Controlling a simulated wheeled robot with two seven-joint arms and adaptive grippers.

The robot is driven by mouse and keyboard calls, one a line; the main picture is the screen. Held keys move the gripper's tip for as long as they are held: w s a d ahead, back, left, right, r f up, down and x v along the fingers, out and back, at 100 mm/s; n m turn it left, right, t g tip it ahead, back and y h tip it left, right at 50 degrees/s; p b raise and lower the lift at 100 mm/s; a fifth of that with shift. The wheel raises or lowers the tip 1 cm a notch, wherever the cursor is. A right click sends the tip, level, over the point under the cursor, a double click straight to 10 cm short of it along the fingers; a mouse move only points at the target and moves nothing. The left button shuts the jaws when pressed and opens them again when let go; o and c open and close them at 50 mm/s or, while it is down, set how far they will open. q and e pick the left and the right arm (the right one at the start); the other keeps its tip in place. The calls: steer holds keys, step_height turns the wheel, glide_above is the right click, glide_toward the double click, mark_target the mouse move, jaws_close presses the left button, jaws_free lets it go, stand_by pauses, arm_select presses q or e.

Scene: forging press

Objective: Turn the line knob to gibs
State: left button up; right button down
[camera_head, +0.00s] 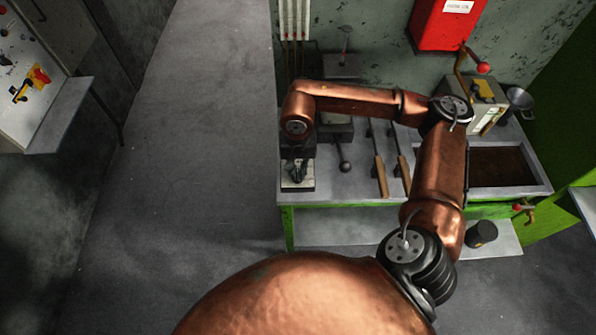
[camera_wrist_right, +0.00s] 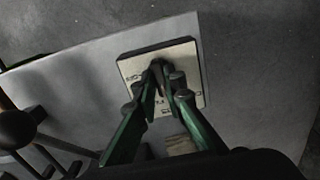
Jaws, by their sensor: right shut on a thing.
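The line knob (camera_wrist_right: 157,68) is a small dark knob on a cream label plate (camera_wrist_right: 189,55), seen in the right wrist view. In the head view the plate (camera_head: 297,187) lies at the left end of the grey bench top. My right gripper (camera_head: 297,171) reaches down over it from above. In the right wrist view the green-sided fingers of my right gripper (camera_wrist_right: 163,82) are shut on the knob. The fingertips hide much of the knob, and the lettering is too small and covered to read. My left gripper is in neither view.
The green-framed bench (camera_head: 370,199) carries two wooden-handled tools (camera_head: 380,176), a dark lever (camera_head: 345,165), a box with a red-knobbed crank (camera_head: 483,68) and a dark tray (camera_head: 503,165). A red box (camera_head: 444,25) hangs behind. Floor left of the bench is clear.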

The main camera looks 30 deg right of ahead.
mark_target(298, 175)
steer(key=shift+s, duration=0.15)
steer(key=c, duration=2)
jaws_free()
steer(key=shift+c, duration=0.2)
steer(key=shift+o, duration=0.3)
steer(key=shift+r, duration=0.15)
step_height(298, 175, up, 12)
